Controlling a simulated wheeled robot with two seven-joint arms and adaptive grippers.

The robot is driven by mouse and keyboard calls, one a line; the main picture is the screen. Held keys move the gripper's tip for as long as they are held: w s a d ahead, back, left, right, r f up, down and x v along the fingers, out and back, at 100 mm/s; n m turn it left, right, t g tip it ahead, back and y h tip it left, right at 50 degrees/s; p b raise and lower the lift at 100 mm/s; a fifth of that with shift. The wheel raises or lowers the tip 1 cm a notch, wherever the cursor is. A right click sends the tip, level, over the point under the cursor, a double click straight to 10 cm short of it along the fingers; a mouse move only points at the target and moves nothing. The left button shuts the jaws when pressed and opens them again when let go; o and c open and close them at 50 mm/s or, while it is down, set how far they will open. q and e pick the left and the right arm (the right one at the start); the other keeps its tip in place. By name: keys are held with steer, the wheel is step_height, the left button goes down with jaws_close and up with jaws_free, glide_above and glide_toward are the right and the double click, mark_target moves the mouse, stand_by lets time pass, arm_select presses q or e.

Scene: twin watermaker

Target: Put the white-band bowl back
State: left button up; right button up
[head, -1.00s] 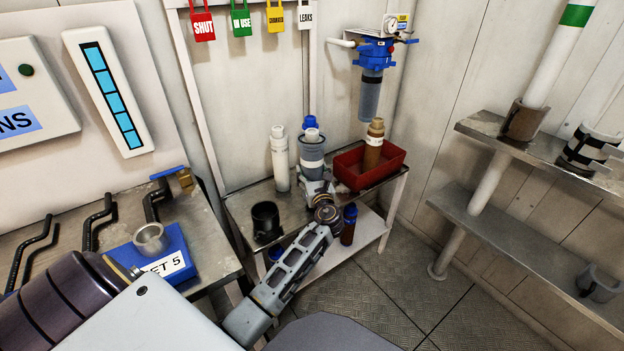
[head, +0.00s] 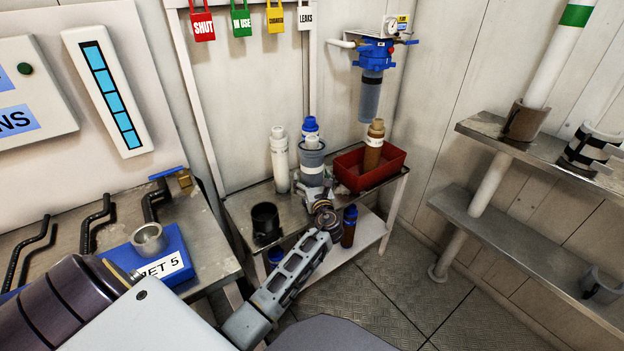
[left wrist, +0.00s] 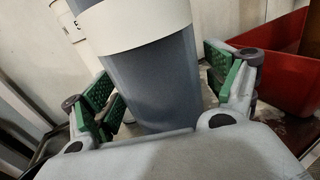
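The white-band bowl (head: 312,158) is a grey cylinder with a white band, standing upright at the small metal table in the middle. In the left wrist view the bowl (left wrist: 155,85) fills the space between my green-padded fingers. My left gripper (head: 313,190) is low around the bowl. Its fingers are open, one on each side, with a narrow gap visible on the right. The bowl's base is hidden by the gripper. A blue filter head (head: 374,52) on the wall carries another grey bowl (head: 370,95). My right gripper is out of view.
A white cartridge (head: 280,160) and a black cup (head: 265,222) stand left of the bowl. A blue-topped item (head: 310,123) shows just behind it. A red tray (head: 385,173) with a brown cartridge (head: 374,147) is on the right. A blue-capped dark bottle (head: 349,225) is near my arm.

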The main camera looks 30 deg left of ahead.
arm_select(q)
steer(key=shift+r, duration=0.1)
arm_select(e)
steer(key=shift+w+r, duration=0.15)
arm_select(q)
steer(key=shift+v, duration=0.8)
steer(key=p+v, duration=0.2)
steer(key=v, duration=0.8)
steer(key=shift+d+p, duration=0.2)
steer(key=shift+p, duration=0.15)
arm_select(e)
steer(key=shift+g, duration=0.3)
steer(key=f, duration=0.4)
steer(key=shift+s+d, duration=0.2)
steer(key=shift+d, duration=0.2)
arm_select(q)
steer(key=shift+s, duration=0.1)
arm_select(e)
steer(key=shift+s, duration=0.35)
arm_select(q)
steer(key=shift+s, duration=0.1)
